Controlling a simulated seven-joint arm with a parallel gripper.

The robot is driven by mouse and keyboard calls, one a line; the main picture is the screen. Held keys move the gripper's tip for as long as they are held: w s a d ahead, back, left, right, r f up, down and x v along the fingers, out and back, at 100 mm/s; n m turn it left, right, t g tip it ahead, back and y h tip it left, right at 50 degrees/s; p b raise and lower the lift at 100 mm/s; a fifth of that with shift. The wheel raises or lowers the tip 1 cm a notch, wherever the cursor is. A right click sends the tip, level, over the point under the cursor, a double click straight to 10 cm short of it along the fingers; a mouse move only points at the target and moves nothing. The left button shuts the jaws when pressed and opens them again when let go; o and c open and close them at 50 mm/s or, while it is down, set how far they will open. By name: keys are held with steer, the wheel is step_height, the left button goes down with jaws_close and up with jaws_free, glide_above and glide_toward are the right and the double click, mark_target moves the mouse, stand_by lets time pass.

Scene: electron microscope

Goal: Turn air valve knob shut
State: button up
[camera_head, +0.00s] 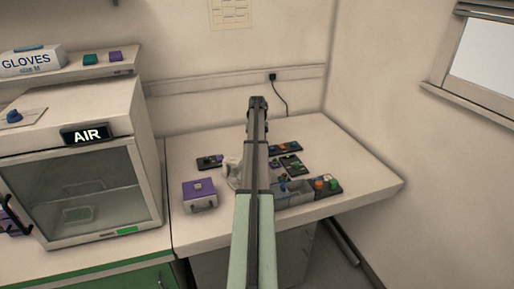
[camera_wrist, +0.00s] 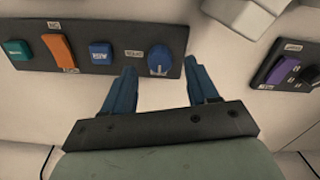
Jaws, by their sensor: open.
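A blue knob (camera_head: 14,116) sits on a small plate on top of the cabinet with the lit AIR sign (camera_head: 87,134), at the far left of the head view. In the wrist view another blue knob (camera_wrist: 168,52) stands at the right end of a dark panel. Its label is too small to read, so I cannot tell whether it is an air valve. My gripper (camera_head: 258,102) is over the bench, well right of the AIR cabinet. In the wrist view my gripper (camera_wrist: 160,72) is open and empty, its blue fingers pointing toward the panel knob, apparently apart from it.
Beside that knob are a blue button (camera_wrist: 100,53), an orange switch (camera_wrist: 58,50) and a teal button (camera_wrist: 16,49). Another panel with a purple control (camera_wrist: 284,70) is at right. A purple box (camera_head: 200,194) and small panels stand on the bench (camera_head: 350,170). Its right side is clear.

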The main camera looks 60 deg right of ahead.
step_height(320, 180, up, 11)
stand_by(0.4)
stand_by(0.4)
